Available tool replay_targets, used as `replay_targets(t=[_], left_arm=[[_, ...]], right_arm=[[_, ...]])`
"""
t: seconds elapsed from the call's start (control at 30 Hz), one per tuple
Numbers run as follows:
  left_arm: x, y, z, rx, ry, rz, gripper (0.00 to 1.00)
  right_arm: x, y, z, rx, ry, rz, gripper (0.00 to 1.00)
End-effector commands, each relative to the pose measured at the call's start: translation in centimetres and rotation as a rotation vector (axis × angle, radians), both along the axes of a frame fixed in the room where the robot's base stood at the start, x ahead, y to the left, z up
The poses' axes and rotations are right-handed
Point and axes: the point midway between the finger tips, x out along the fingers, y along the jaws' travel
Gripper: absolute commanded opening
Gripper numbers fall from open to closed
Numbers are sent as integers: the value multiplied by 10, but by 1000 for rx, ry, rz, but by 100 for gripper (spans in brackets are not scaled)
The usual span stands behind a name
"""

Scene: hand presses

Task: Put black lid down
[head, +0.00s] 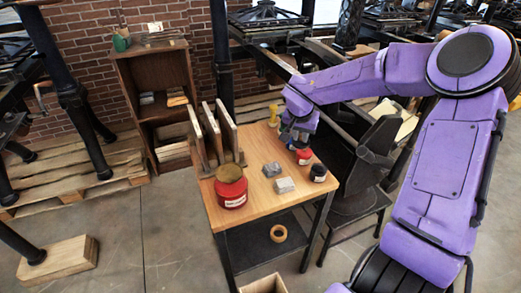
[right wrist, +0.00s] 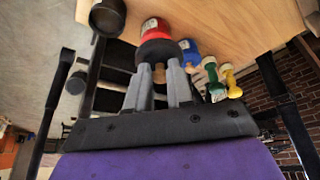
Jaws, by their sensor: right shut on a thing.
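The black lid (right wrist: 157,50) is a dark disc with a wooden knob (right wrist: 159,72), seen in the right wrist view. My right gripper (right wrist: 162,75) is shut on the knob, with one grey finger on each side. The lid is right at the top of a small red can (right wrist: 155,28) with a white label; I cannot tell whether it rests on the can or is just clear of it. In the head view the red can (head: 304,157) stands on the wooden table under my right gripper (head: 297,138), which hides much of the lid. My left gripper is not in view.
A larger red can with a brass-coloured lid (head: 231,186) stands on the table (head: 254,205). Grey blocks (head: 284,185) and a black jar (head: 318,172) are nearby. Upright boards (head: 212,135) stand at the back left.

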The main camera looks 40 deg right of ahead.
Motion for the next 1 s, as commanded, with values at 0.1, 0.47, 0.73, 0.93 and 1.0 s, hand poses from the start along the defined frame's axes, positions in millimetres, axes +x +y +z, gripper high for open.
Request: replay_targets(t=[0.1, 0.47, 0.73, 0.93, 1.0], left_arm=[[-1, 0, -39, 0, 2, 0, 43], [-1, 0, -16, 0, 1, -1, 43], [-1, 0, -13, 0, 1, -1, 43], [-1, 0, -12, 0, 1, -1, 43], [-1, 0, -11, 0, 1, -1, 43]], right_arm=[[23, 7, -24, 6, -2, 10, 0], [99, 18, -49, 4, 5, 19, 0], [132, 18, -91, 6, 2, 16, 0], [140, 20, -109, 7, 3, 17, 0], [139, 20, -121, 6, 4, 18, 0]])
